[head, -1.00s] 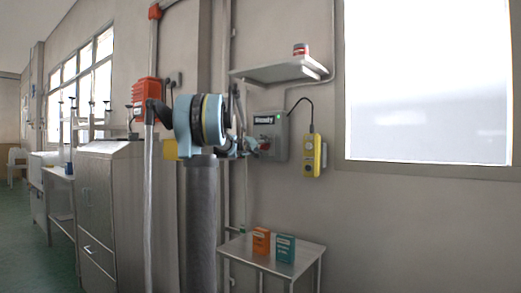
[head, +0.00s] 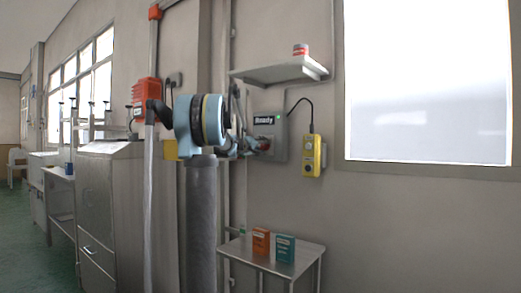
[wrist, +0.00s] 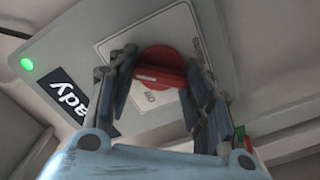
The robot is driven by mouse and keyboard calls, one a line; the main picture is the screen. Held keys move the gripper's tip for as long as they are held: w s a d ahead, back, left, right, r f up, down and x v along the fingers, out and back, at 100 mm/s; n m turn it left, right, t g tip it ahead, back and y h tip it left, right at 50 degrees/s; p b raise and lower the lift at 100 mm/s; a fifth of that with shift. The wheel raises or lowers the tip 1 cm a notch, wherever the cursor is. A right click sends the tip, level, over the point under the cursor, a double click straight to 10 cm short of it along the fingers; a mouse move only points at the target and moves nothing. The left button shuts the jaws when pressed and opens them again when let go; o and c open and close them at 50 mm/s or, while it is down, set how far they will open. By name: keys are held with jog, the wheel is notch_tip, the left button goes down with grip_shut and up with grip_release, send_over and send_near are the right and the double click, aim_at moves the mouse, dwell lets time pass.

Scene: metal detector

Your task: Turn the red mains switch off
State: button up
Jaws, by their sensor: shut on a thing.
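The red mains switch (wrist: 162,68) is a round knob with a raised grip bar, on a pale plate of the grey control box (wrist: 205,20). In the wrist view my gripper (wrist: 160,62) has one finger on each side of the knob and is shut on it. A small label, tilted and hard to read, shows just below the knob. In the head view the grey box (head: 281,133) hangs on the wall, and my gripper (head: 255,147) reaches its face from the left, partly hiding the switch.
A green lamp (wrist: 27,64) glows beside the "Ready" display (wrist: 72,98). A yellow pendant (head: 309,156) hangs right of the box. A shelf (head: 280,70) juts out above. A small table (head: 300,262) with an orange and a teal box stands below.

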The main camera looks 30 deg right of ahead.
jog(key=n, duration=0.4)
jog(key=shift+a+f, duration=0.1)
jog(key=n, duration=0.4)
jog(key=shift+n, duration=0.4)
jog(key=n, duration=0.4)
jog(key=shift+n, duration=1.8)
jog(key=shift+w, duration=0.1)
jog(key=o, duration=1)
jog(key=shift+n, duration=0.3)
jog(key=shift+o, duration=0.2)
jog(key=v, duration=1.2)
